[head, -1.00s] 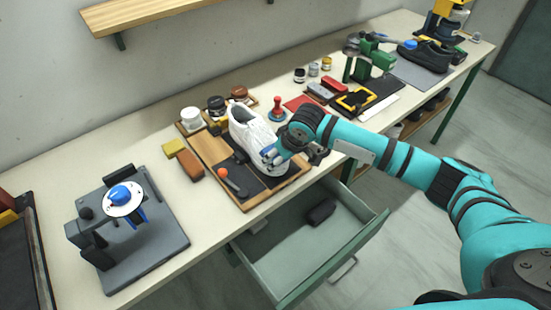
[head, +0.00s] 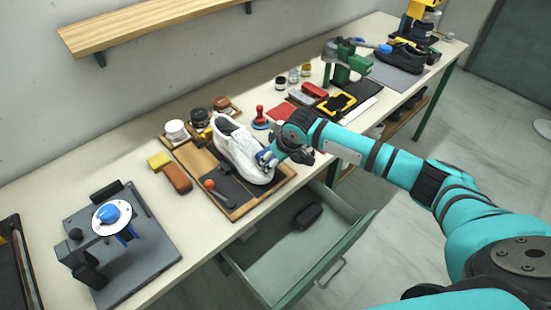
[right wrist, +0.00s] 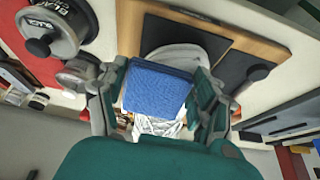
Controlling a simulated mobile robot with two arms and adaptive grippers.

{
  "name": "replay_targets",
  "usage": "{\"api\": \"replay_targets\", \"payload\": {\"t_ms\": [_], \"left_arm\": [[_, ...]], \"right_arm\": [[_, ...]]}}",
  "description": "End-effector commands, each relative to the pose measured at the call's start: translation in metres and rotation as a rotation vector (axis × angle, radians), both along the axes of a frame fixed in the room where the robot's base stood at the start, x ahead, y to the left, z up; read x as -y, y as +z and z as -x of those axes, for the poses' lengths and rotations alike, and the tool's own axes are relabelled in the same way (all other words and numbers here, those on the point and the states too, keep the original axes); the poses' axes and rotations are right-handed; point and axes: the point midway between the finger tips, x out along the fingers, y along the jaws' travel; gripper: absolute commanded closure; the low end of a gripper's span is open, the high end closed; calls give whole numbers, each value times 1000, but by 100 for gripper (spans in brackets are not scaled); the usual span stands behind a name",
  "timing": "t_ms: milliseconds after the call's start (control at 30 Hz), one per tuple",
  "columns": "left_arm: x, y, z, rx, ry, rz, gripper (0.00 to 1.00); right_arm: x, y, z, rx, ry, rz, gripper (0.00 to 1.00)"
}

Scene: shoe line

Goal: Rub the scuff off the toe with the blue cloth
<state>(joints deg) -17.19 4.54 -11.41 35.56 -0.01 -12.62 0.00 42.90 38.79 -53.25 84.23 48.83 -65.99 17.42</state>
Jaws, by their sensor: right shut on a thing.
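The white shoe (head: 232,142) rests on a wooden board (head: 246,207) with dark pads, in the middle of the bench in the head view. My right gripper (head: 264,159) is at its near, right end. In the right wrist view my right gripper (right wrist: 160,88) is shut on the folded blue cloth (right wrist: 157,90). The cloth overlaps the shoe's pale rounded end (right wrist: 190,52), and laces show below it. I cannot tell whether cloth and shoe touch. The scuff is not visible. My left gripper is not in view.
A lever with an orange knob (head: 209,184) stands beside the shoe. A brush (head: 177,178), jars (head: 176,131) and a red-handled stamp (head: 260,117) are close by. An open drawer (head: 345,243) juts out below. A grey fixture (head: 150,249) stands at left.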

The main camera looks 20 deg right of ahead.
Motion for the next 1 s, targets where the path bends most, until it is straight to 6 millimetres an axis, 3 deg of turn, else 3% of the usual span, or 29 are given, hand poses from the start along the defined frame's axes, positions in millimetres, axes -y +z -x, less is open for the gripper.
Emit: {"api": "replay_targets", "payload": {"t_ms": [267,1000], "left_arm": [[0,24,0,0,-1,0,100],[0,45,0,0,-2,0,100]], "right_arm": [[-24,2,11,-8,5,-2,59],[-58,-2,23,-6,4,-1,59]]}}
